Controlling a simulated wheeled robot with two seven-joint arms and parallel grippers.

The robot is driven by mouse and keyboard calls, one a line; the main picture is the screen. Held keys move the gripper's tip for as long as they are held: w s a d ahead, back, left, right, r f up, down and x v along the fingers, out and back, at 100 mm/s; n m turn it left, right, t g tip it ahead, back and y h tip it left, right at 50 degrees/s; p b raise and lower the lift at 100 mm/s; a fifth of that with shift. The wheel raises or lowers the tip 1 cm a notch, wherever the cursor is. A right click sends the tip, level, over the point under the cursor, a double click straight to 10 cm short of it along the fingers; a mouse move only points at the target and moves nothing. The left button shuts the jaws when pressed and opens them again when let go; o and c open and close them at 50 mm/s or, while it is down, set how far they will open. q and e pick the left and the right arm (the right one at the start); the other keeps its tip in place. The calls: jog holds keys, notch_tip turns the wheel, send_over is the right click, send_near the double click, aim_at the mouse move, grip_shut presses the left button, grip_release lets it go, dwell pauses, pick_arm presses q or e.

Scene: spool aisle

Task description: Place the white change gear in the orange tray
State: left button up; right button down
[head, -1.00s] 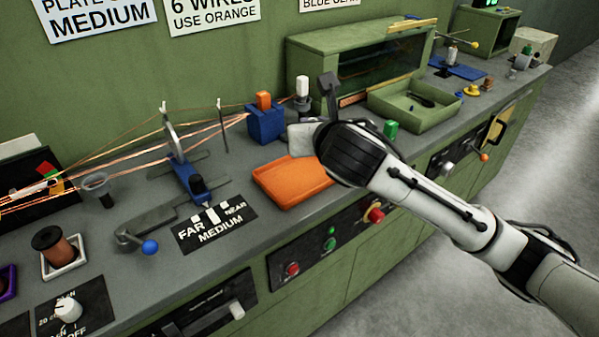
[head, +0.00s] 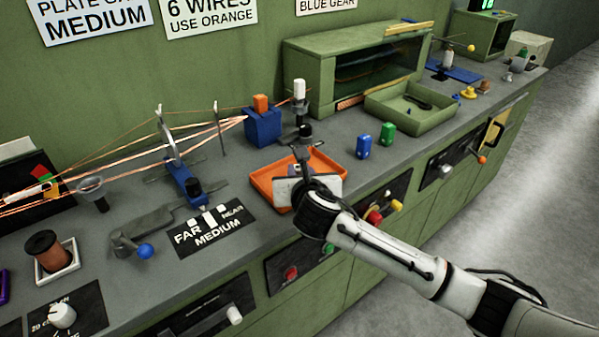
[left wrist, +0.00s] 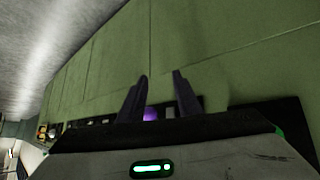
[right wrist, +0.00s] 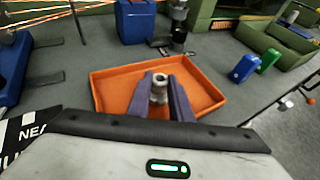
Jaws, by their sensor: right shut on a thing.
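The orange tray (head: 262,186) lies on the grey bench top. In the right wrist view its walls and floor (right wrist: 112,92) surround the fingertips. My right gripper (head: 298,166) is over the tray, and its fingers (right wrist: 161,92) are shut on a small pale piece, the white change gear (right wrist: 160,84). The gear shows as a short whitish-grey cylinder with a hole in its top. I cannot tell whether it touches the tray floor. My left gripper (left wrist: 158,100) is away from the tray, its two fingers apart with nothing between them, facing green cabinet panels.
A blue block (head: 363,147) and a green block (head: 387,133) stand right of the tray. Behind it are a blue holder (head: 263,127) with an orange piece and a black post with a white cylinder (head: 299,90). A green bin (head: 410,117) lies farther right. Copper wires run at left.

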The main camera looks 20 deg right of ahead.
jog(key=shift+f, duration=0.15)
jog(key=c, duration=1.6)
grip_release()
jog(key=shift+s+r, duration=0.25)
jog(key=p+v, duration=0.1)
jog(key=v, duration=1)
jog(key=shift+s+a, duration=0.1)
jog(key=shift+s, duration=0.1)
